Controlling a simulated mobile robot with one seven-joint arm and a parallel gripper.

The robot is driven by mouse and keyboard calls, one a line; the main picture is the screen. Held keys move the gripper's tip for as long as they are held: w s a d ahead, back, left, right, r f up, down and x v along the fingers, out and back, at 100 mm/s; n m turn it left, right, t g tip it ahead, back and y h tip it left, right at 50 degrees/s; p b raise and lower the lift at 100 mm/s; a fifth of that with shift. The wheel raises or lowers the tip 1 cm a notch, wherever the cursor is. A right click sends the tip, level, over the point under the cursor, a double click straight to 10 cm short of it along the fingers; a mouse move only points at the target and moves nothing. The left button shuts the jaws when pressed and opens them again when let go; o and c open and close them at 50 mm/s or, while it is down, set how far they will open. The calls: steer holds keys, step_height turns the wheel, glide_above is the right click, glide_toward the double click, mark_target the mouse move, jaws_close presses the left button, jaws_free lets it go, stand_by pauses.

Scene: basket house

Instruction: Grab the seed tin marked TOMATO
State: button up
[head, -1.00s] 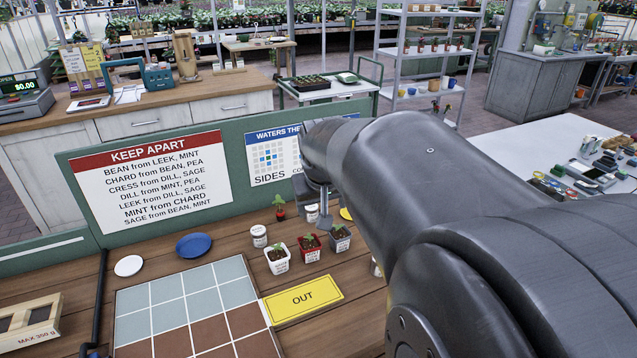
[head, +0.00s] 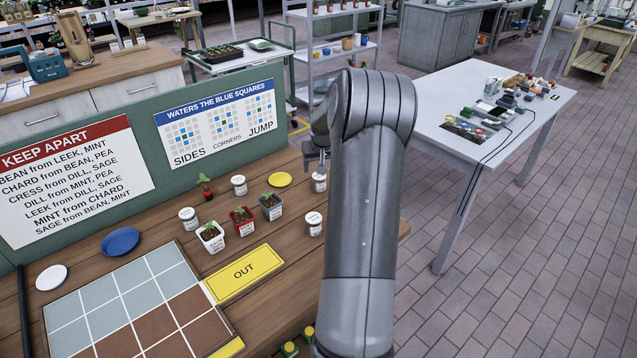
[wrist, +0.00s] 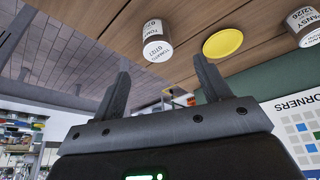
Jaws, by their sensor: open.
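The tin marked TOMATO (wrist: 158,48) is small and round, with pale labelling and a dark band. It shows in the wrist view just beyond the gap between my fingers. In the head view it appears to be the tin (head: 319,183) at the bench's right, beside the yellow disc (head: 280,179). My gripper (wrist: 162,63) is open and empty, its fingers apart and not visibly touching the tin. In the head view my gripper (head: 317,158) is just above and behind that tin, partly hidden by my arm.
Other tins (head: 313,223) (head: 188,217) and seedling pots (head: 242,221) stand nearby. The green board (head: 290,117) rises behind. A yellow OUT card (head: 243,274) and a tiled grid (head: 130,305) lie left.

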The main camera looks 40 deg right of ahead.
mark_target(319, 177)
steer(key=x, duration=1.1)
steer(key=shift+d, duration=0.3)
steer(key=c, duration=1.1)
